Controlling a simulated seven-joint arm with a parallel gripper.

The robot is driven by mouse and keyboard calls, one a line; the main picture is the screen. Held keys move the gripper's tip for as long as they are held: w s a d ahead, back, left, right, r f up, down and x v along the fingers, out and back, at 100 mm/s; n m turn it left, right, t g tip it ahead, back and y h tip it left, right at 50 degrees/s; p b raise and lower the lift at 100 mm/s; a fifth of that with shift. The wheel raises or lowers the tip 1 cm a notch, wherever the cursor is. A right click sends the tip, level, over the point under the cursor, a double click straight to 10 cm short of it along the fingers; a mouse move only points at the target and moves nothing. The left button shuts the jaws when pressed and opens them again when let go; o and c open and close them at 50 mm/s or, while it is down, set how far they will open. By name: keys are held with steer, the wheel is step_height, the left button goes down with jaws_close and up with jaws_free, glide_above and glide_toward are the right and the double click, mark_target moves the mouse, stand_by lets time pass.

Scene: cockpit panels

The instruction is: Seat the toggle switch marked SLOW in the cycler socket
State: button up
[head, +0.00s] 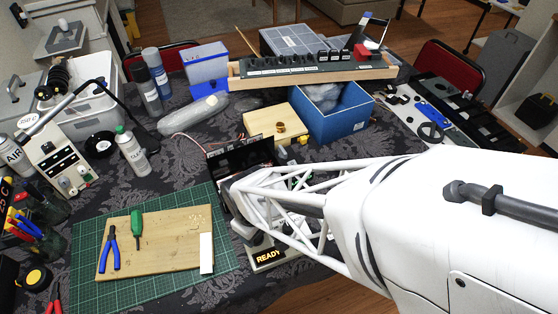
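My white arm comes in from the right, and its lattice forearm ends at my gripper (232,200), a dark shape near the middle of the table. The fingers are not clear, so I cannot tell if they are open or hold anything. A panel with a lit READY label (267,256) lies under the forearm, mostly hidden by it. A black upright panel (240,158) stands just behind the gripper. I cannot make out the toggle switch marked SLOW or the cycler socket; the arm covers much of this area.
A wooden board (160,262) with blue pliers (110,248) and a green screwdriver (137,228) lies on a green cutting mat (88,290). A blue box (335,122) and a long wood-framed switch panel (300,70) stand behind. A white bottle (131,152) stands left.

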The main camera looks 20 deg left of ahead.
steer(key=shift+f, duration=0.4)
stand_by(0.7)
steer(key=o, duration=1.3)
steer(key=shift+o, duration=0.2)
steer(key=shift+r, duration=0.2)
steer(key=shift+r, duration=3.25)
steer(key=shift+r, duration=0.1)
